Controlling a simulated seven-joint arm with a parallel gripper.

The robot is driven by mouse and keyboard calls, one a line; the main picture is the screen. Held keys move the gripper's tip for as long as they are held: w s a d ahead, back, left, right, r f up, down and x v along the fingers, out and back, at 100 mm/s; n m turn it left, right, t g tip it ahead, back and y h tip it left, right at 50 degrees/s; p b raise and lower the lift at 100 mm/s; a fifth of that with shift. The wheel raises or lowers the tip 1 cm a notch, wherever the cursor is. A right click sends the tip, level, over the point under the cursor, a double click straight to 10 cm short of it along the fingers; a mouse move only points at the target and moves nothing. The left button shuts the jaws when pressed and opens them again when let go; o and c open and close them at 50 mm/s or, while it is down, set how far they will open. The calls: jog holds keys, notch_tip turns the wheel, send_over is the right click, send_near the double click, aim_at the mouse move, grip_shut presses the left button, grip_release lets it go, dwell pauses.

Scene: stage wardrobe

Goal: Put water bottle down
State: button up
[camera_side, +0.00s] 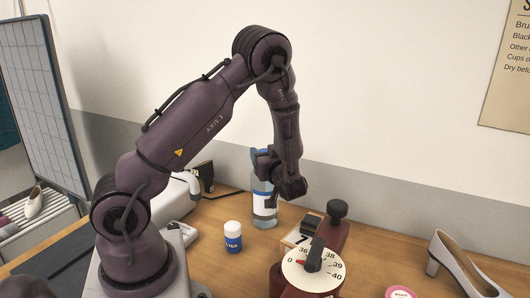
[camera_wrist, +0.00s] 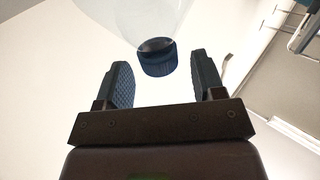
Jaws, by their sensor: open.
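The water bottle (camera_side: 264,208) is clear with a pale label and a blue top. It stands upright on the wooden table (camera_side: 205,262) in the side view, partly hidden behind my gripper (camera_side: 262,165). In the wrist view my gripper (camera_wrist: 160,82) is open, its two dark ribbed fingers spread wide. The bottle's dark blue cap (camera_wrist: 158,64) shows between the fingers, with a visible gap on each side. The clear bottle body (camera_wrist: 135,15) runs off the top edge there.
A small white jar with a blue label (camera_side: 233,238) stands left of the bottle.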

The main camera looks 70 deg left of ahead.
jog(key=w+d+r+m+t+h, duration=0.3)
jog(key=w+d+t+h, duration=0.2)
jog(key=d, duration=0.2)
jog(key=w+d+r+m+t+h, duration=0.2)
jog(key=w+d+r+t+h, duration=0.25)
jog(key=d, duration=0.25)
jog(key=s+d+r+m+t+h, duration=0.2)
jog(key=d+r+m+h, duration=0.2)
jog(key=d+h, duration=0.3)
jog(key=s+d+r+m+g+h, duration=0.2)
jog(key=s+d+r+m+h, duration=0.1)
jog(key=s+d+m, duration=0.25)
jog(key=s+m+g+y, duration=0.1)
jog(key=s+m+g, duration=0.2)
jog(key=s, duration=1)
jog(key=shift+s+f+g, duration=0.25)
jog(key=shift+s+g, duration=0.05)
jog(key=shift+g, duration=0.15)
